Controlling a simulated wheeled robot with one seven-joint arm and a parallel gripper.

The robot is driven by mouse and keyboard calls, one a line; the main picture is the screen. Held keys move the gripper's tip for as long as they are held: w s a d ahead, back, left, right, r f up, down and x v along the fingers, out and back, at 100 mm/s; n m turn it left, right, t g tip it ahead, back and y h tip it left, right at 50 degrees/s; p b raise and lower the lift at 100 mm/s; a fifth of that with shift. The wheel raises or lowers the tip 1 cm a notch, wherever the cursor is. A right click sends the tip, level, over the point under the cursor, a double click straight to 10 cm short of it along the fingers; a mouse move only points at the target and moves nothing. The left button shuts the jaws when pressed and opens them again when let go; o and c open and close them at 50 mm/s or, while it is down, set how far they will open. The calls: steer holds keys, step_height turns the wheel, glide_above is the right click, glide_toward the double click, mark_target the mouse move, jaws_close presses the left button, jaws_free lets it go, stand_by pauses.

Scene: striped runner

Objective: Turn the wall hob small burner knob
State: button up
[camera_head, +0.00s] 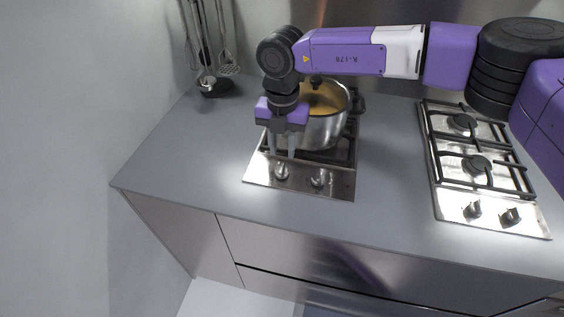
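The wall hob (258,170) is the left steel hob on the grey counter, on the side of the left wall. Its front strip has two knobs, a left knob (282,171) and a right knob (319,178). I cannot tell which one belongs to the small burner. My gripper (282,158) points down over the front left of this hob. Its two pale fingers are apart, with nothing seen between them. The left knob shows just below the fingertips; I cannot tell the height gap. My gripper hides part of the hob's left side.
A steel pot (326,132) with a lid stands on the wall hob, right behind my gripper. A second hob (450,205) with its own knobs is at the right. A utensil holder (216,88) stands at the back left. The counter (390,165) between the hobs is clear.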

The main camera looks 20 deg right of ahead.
mark_target(282, 167)
steer(key=shift+f+p, duration=0.5)
steer(key=shift+f, duration=2.5)
